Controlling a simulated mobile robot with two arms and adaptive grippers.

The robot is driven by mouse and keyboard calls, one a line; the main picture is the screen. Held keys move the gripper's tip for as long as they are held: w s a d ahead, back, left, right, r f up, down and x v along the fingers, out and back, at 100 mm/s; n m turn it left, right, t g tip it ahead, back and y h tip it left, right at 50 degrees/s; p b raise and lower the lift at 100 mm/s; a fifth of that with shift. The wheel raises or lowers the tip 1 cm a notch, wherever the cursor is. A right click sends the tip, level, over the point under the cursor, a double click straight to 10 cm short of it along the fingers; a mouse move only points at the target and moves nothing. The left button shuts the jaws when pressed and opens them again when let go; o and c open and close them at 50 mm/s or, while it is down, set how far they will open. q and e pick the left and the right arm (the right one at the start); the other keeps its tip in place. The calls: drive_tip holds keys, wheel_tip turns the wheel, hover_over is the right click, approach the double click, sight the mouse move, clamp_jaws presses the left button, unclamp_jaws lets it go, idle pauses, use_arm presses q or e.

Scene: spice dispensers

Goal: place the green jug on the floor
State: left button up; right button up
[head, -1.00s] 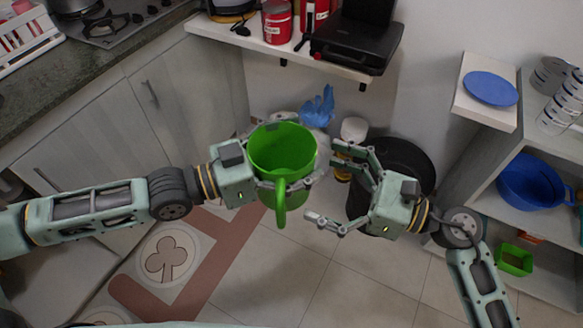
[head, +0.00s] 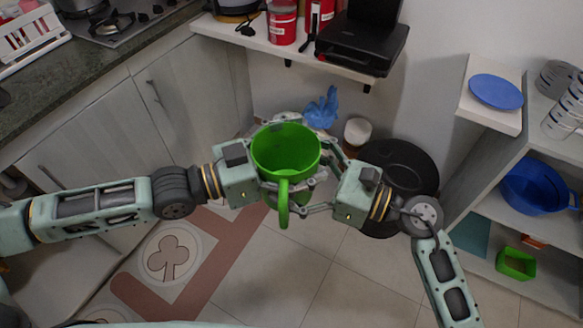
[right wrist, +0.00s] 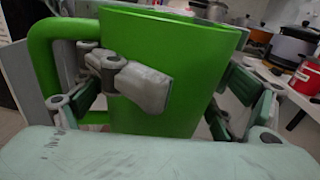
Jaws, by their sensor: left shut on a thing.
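The green jug (head: 285,155) is held in the air near the middle of the head view, upright, with its open top facing up and its handle toward the camera. My left gripper (head: 278,178) is shut on the jug from the left. My right gripper (head: 318,178) is at the jug's right side, its fingers spread around it. In the right wrist view the jug (right wrist: 190,75) fills the middle between my right fingers, which look open. A grey fingertip, apparently of my left gripper, lies across its front. The floor (head: 300,280) shows below, tiled pale.
A dark round bin (head: 400,165) stands behind my right gripper. A shelf unit with a blue bowl (head: 533,185) and a small green container (head: 515,262) is at right. A wall shelf carries red cans (head: 281,22) and a black appliance (head: 360,40). Floor at lower centre is clear.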

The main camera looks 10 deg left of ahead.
drive_tip(key=c, duration=0.7)
use_arm(q)
drive_tip(key=o, duration=1.2)
